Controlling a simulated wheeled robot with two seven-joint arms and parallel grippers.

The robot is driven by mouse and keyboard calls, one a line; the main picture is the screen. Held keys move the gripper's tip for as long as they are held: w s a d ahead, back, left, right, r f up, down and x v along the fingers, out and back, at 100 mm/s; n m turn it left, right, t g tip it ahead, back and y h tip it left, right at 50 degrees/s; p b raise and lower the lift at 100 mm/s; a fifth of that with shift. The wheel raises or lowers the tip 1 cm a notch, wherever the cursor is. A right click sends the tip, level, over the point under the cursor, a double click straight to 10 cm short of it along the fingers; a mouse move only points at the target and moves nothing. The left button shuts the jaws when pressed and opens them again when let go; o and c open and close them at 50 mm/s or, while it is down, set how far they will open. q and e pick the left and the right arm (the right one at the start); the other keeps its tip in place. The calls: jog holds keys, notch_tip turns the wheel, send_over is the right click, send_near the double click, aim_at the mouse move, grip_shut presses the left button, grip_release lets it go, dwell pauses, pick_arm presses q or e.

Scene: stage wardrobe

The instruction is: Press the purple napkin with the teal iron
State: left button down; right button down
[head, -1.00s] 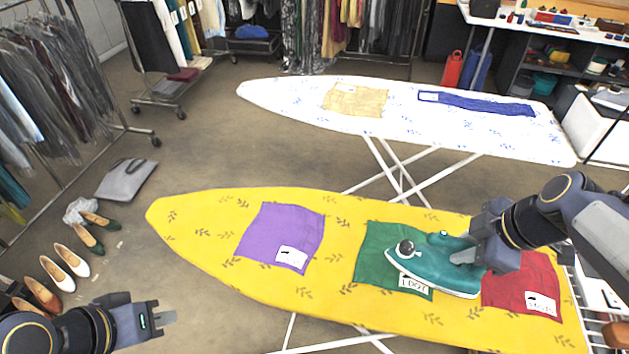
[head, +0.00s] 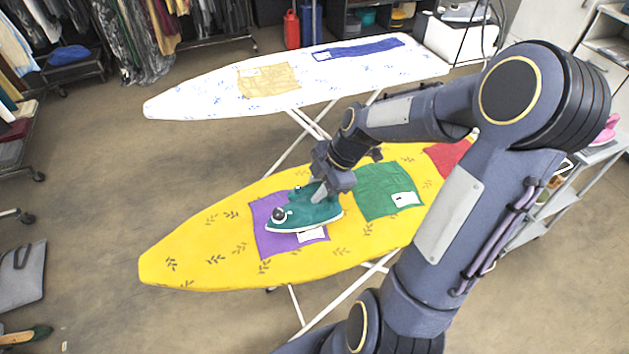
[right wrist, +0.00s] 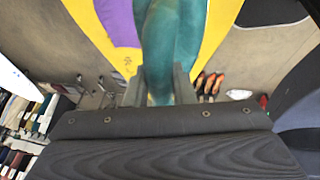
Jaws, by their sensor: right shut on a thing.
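The purple napkin (head: 264,240) lies flat on the yellow ironing board (head: 190,262), with a white label near its lower edge. The teal iron (head: 304,214) is over the napkin and hides much of its middle and right part. I cannot tell whether its soleplate touches the cloth. My right gripper (head: 322,190) is shut on the iron's handle. In the right wrist view the teal handle (right wrist: 172,45) runs between the fingers, with a piece of the purple napkin (right wrist: 118,22) beside it. My left gripper is out of view.
A green napkin (head: 384,192) and a red napkin (head: 447,157) lie further right on the yellow board. A white ironing board (head: 200,104) behind carries a tan cloth (head: 268,80) and a blue cloth (head: 360,48).

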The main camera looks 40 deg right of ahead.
aim_at(317, 204)
jog(key=shift+d+f+b, duration=0.1)
jog(key=shift+f+b, duration=0.35)
jog(key=shift+f, duration=0.25)
jog(key=shift+f+b, duration=1.45)
jog(key=shift+f, duration=1.05)
